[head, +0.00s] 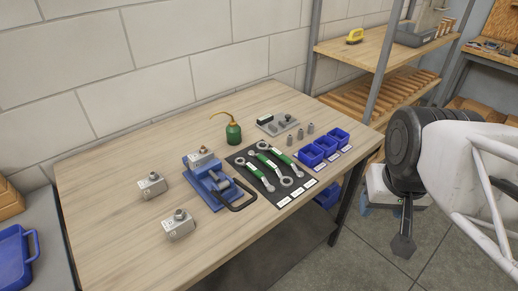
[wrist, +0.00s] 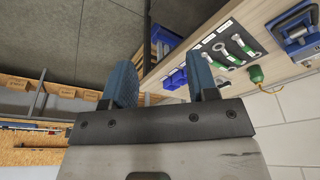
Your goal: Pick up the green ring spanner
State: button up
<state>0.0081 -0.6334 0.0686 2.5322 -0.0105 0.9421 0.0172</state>
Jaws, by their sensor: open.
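Several green-handled spanners lie side by side on a dark mat (head: 237,159) on the workbench. The left one (head: 259,177), the middle one (head: 267,161) and the right one (head: 282,157) show in the head view. At least one has a round ring end, but I cannot tell surely which is the ring spanner. A green spanner (wrist: 243,47) also shows upside down in the wrist view. My gripper (wrist: 162,85) is open and empty, with two blue fingertips apart. It is off the bench's right side, away from the spanners.
Blue bins (head: 312,155) stand right of the spanners and a blue vise (head: 213,185) stands left. A green oil can (head: 233,132) and grey sockets (head: 300,134) are behind. Metal blocks (head: 152,185) lie at left. A wooden shelf (head: 385,50) stands beyond the bench's right end.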

jog(key=shift+w, duration=0.1)
jog(key=n+g, duration=0.3)
jog(key=n, duration=0.6)
send_over(254, 168)
notch_tip(254, 168, down, 15)
jog(key=shift+d+r, duration=0.1)
jog(key=shift+r, duration=0.1)
jog(key=shift+w+a+f, duration=0.1)
jog(key=shift+a+f, duration=0.15)
jog(key=shift+f, duration=1.25)
jog(key=shift+f, duration=0.15)
